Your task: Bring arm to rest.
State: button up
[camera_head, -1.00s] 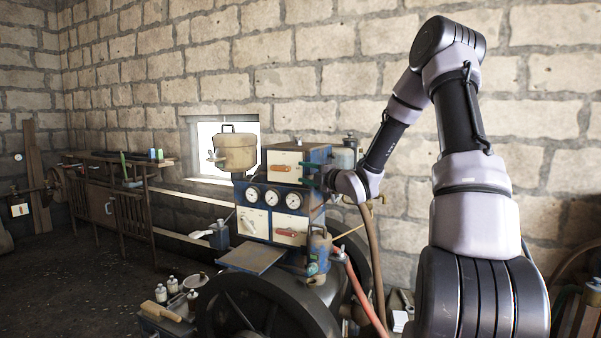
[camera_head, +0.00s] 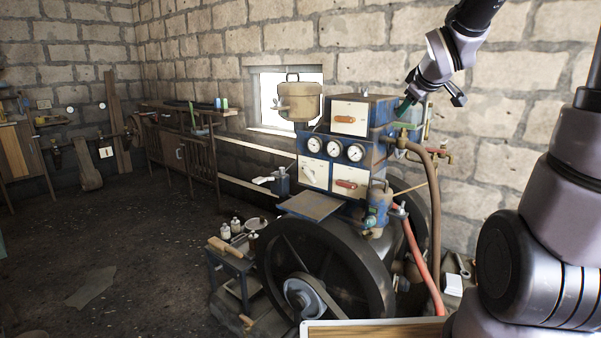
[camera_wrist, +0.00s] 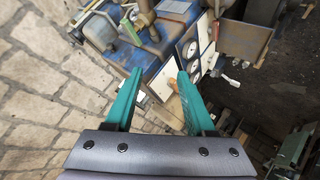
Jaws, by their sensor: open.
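My gripper (camera_wrist: 157,80) is open and empty in the wrist view, its two teal fingers spread apart. In the head view my gripper (camera_head: 404,107) is small, just right of the blue engine cabinet (camera_head: 376,152); its fingers overlap the cabinet's right side in the picture. I cannot tell whether they touch it. The cabinet also shows beyond the fingers in the wrist view (camera_wrist: 157,83). It has three round white gauges (camera_head: 334,149), white panels and red and white handles. My arm reaches in from the upper right.
A large dark flywheel (camera_head: 290,255) stands below the cabinet. A brown hose (camera_head: 433,205) and a red hose (camera_head: 415,258) hang at its right. A small table (camera_head: 232,262) with bottles stands front left. A stone wall is behind; the floor at left is mostly open.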

jog(key=s+a+m+g+y, duration=0.1)
jog(key=s+m, duration=0.5)
jog(key=s, duration=0.6)
jog(key=s+a+r+m+g+y, duration=0.1)
jog(key=s+a+m+g, duration=0.2)
jog(key=s, duration=0.9)
jog(key=m, duration=0.3)
jog(key=shift+s+r+y, duration=0.2)
jog(key=shift+r+y, duration=0.1)
